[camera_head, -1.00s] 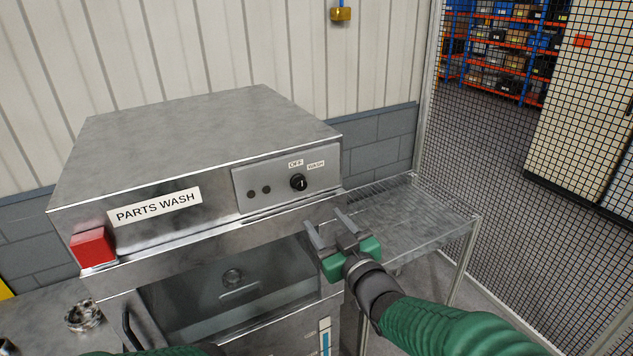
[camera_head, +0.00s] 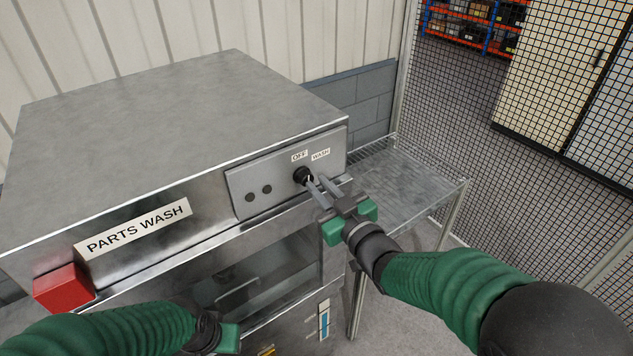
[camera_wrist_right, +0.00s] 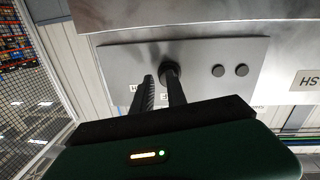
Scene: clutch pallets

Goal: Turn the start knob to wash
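The black start knob (camera_head: 303,175) sits on the control panel (camera_head: 241,190) of the parts washer, below the OFF and WASH labels. It points toward OFF, as far as I can see. My right gripper (camera_head: 319,184) is at the knob, its two grey fingers apart. In the right wrist view the knob (camera_wrist_right: 169,72) shows beyond the tip of one finger, not clearly between the fingers. Whether they touch is unclear. My left gripper (camera_head: 226,338) is low in front of the washer, its fingers not clearly visible.
A red block (camera_head: 63,289) sticks out at the washer's left front corner. The washer's window door (camera_head: 262,278) is below the panel. A wire-topped side table (camera_head: 410,185) and a mesh fence (camera_head: 470,140) stand at the right.

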